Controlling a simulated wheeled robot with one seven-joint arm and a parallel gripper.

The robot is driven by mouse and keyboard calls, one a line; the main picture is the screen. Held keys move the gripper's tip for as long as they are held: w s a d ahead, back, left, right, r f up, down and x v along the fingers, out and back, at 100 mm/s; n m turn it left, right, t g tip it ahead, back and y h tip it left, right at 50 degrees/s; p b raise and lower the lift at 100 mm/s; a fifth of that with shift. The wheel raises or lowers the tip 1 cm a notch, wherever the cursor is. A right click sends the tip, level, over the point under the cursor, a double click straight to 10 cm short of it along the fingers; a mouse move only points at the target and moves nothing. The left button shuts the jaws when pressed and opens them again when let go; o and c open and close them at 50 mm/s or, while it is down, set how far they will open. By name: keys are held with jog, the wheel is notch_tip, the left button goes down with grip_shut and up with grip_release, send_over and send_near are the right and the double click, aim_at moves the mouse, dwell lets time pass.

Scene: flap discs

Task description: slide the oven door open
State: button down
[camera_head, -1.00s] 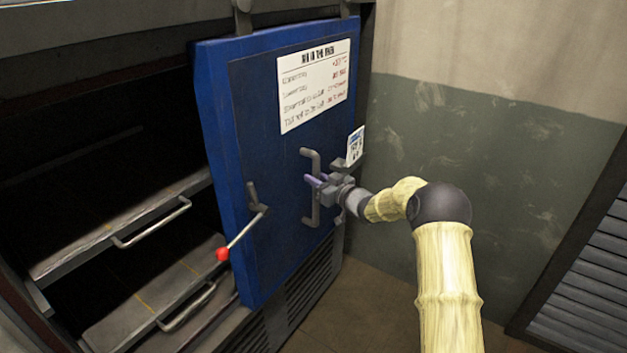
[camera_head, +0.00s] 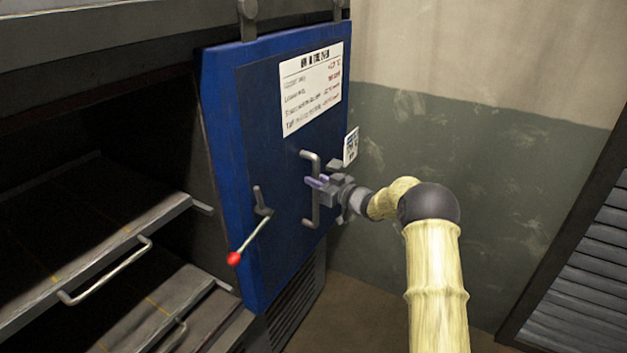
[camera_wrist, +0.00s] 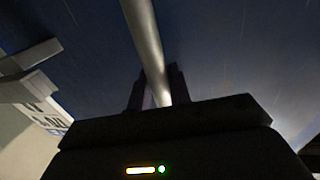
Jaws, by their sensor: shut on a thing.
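The blue oven door (camera_head: 275,200) hangs from rollers on a rail and stands at the right of the oven front. The oven's opening to the left of it is uncovered. A grey vertical bar handle (camera_head: 309,158) is fixed to the door. My gripper (camera_head: 316,183) is shut on this handle. In the wrist view the handle (camera_wrist: 143,35) runs down between the dark fingers (camera_wrist: 153,90). A lever with a red knob (camera_head: 234,258) sits on the door left of the handle.
Dark shelves with metal pull bars (camera_head: 105,272) stick out of the open oven at left. A two-tone wall (camera_head: 480,160) stands right of the door, with a louvred grey panel (camera_head: 580,270) at far right. Some floor (camera_head: 370,315) is bare between them.

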jog(key=shift+w+d+r, duration=0.1)
jog(key=shift+r, duration=0.15)
jog(key=c, duration=1.4)
grip_release()
jog(key=shift+w, duration=0.1)
jog(key=shift+c, duration=0.2)
jog(key=shift+o, duration=0.5)
jog(key=shift+f, duration=0.2)
jog(key=shift+d+f, duration=0.1)
jog(key=shift+d, duration=0.1)
jog(key=b+v, duration=0.2)
jog(key=v, duration=1.5)
jog(key=shift+b, duration=0.4)
jog(key=shift+a+r, duration=0.1)
jog(key=shift+r, duration=0.2)
